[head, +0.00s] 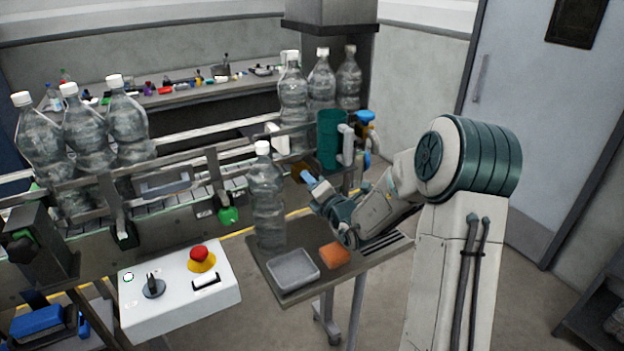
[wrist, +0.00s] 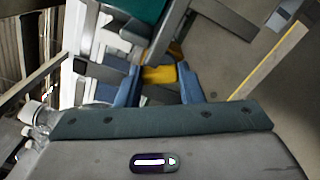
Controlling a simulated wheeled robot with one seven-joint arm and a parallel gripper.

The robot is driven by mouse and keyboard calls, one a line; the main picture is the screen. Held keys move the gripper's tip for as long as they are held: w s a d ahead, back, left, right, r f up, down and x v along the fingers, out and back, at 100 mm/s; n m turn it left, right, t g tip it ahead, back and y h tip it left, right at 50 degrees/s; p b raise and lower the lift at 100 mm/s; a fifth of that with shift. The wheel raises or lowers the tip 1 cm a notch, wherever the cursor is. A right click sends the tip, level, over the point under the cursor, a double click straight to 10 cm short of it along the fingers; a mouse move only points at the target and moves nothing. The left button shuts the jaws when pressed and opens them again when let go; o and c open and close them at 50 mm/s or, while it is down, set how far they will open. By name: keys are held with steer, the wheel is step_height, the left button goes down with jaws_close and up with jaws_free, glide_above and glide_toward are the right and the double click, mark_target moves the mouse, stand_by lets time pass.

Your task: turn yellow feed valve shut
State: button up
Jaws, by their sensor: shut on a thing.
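The yellow feed valve handle (wrist: 159,74) sits between the two blue fingers of my gripper (wrist: 161,86) in the wrist view. My gripper is shut on it. In the head view my gripper (head: 307,178) reaches left beside the conveyor, below the teal cylinder. A small part of the yellow-brown handle (head: 299,171) shows just past the fingertips there. The valve's body and pipe are mostly hidden, and I cannot tell how far the handle is turned.
A clear bottle (head: 266,200), a grey tray (head: 293,270) and an orange block (head: 334,255) stand on a side table (head: 374,259) below my arm. A white control box (head: 180,290) with a red button is at front left. Several bottles line the conveyor. The teal cylinder (head: 329,138) is close above my gripper.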

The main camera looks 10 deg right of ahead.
steer(key=shift+m+p, duration=2)
steer(key=shift+m, duration=0.9)
steer(key=o, duration=1)
steer(key=shift+s, duration=0.1)
steer(key=b+v, duration=0.2)
steer(key=v, duration=1.1)
steer(key=shift+s+b, duration=0.3)
steer(key=shift+b, duration=0.1)
steer(key=shift+d, duration=0.15)
